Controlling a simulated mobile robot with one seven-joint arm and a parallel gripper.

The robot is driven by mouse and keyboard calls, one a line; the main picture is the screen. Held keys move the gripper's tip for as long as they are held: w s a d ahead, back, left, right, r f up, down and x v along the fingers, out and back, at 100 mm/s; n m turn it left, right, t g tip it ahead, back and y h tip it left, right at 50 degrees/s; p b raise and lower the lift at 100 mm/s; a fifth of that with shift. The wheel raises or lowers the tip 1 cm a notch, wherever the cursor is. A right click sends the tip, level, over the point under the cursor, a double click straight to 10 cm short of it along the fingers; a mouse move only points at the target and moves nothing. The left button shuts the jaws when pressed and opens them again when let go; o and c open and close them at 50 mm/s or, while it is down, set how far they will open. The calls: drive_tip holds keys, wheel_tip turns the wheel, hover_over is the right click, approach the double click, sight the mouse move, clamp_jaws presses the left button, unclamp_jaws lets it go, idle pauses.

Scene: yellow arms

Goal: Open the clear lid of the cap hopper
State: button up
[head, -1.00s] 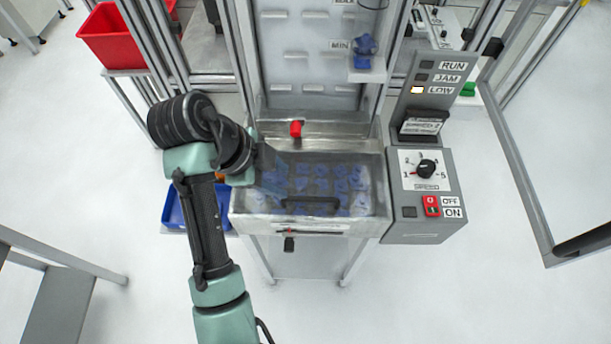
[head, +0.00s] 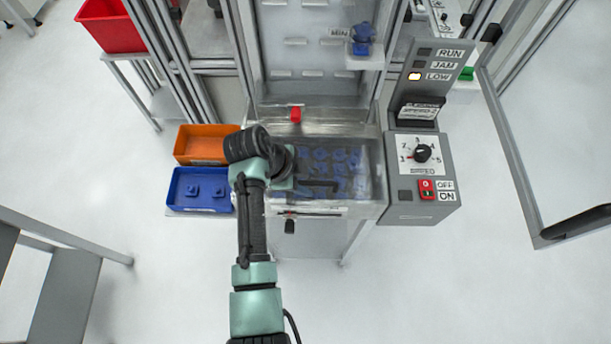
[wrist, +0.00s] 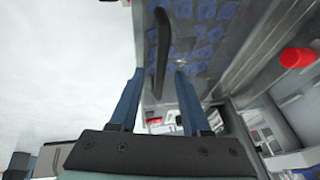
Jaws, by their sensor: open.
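The clear lid (head: 352,190) lies shut over the metal cap hopper (head: 290,209), and blue caps show through it. Its black bar handle (head: 318,184) is near the front edge, with its left end partly hidden by my arm in the head view. In the wrist view the handle (wrist: 162,48) stands just beyond my gripper (wrist: 159,74), roughly in line with the gap between the fingers. The two blue fingers are apart and hold nothing. Whether they touch the handle or lid I cannot tell. In the head view my arm's end hides the fingers.
A red knob (head: 296,115) sits behind the lid. A control box (head: 424,170) with dial and switch stands right of the hopper, its LOW lamp lit. Orange (head: 202,143) and blue (head: 201,190) bins are at left. An open framed door (head: 515,150) stands at right.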

clamp_jaws()
idle(0.3)
idle(1.2)
